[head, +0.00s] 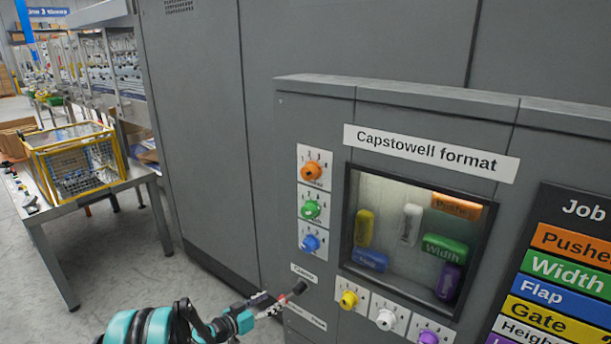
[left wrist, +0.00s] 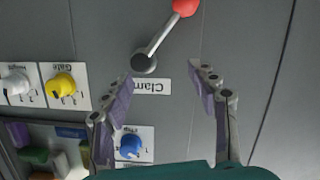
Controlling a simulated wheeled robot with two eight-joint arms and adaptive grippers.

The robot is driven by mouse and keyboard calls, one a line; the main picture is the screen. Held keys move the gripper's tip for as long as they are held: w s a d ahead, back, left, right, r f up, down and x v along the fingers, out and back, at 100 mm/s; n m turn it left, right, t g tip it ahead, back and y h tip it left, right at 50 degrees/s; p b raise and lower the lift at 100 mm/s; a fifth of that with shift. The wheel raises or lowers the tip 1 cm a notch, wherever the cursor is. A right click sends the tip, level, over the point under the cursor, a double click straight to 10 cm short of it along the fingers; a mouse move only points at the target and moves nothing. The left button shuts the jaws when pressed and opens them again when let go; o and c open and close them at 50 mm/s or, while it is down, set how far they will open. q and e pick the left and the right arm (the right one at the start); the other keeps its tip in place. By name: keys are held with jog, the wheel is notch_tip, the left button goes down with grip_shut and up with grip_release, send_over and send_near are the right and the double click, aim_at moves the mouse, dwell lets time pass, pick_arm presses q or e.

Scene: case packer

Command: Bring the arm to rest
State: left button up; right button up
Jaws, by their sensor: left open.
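My left gripper (head: 272,303) is open beside the lower left of the grey format panel (head: 320,120) in the head view. In the left wrist view its two fingers (left wrist: 162,76) stand well apart with nothing between them. Past the fingertips is a metal lever (left wrist: 160,40) with a red ball end (left wrist: 185,7) and a dark pivot (left wrist: 144,64). A white label, partly readable as "Clam", sits by the pivot. The lever looks clear of the fingers. My right gripper is not in view.
Orange (head: 312,171), green (head: 310,209) and blue (head: 310,243) knobs line the window's left side. Yellow (head: 348,300), white (head: 386,319) and purple (head: 428,338) knobs sit below it. A yellow-framed wire basket (head: 80,160) stands on a table at left. Open floor lies between.

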pick_arm(q)
jog(key=s+d+r+n+g+y, duration=0.2)
jog(key=s+r+g+y, duration=0.15)
jog(key=s+r, duration=0.9)
jog(key=s+a+n+y, duration=0.1)
jog(key=s+a+y, duration=0.2)
jog(key=s, duration=0.8)
jog(key=s+a+n+g+y, duration=0.1)
jog(key=s+a+n+y, duration=0.1)
jog(key=s, duration=1)
jog(key=shift+s+a+r+y, duration=0.2)
jog(key=shift+a+y, duration=0.35)
jog(key=shift+a, duration=0.45)
